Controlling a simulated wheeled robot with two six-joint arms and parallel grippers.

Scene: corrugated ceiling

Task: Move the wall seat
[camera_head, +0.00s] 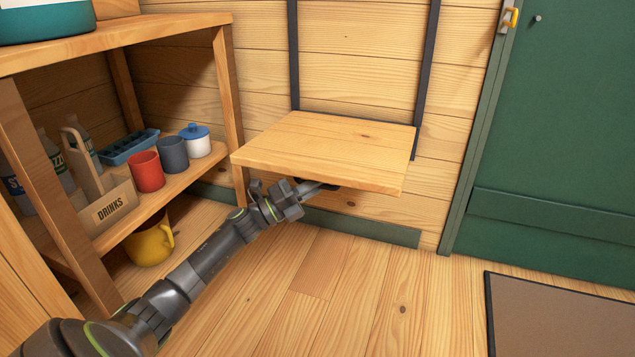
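The wall seat (325,150) is a light wooden board that stands out level from the plank wall, between two dark vertical rails. My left gripper (316,187) is at the underside of the seat's front edge, left of its middle. Its fingertips are partly hidden beneath the board, so I cannot tell whether they touch it or how far apart they are. A small dark part shows under the front edge beside the fingertips. My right gripper is not in view.
A wooden shelf unit (228,85) stands close at the left, with a red mug (147,172), a drinks crate (112,206) and a yellow pot (149,243). A green door (560,130) and a mat (565,315) are at the right. The floor before the seat is clear.

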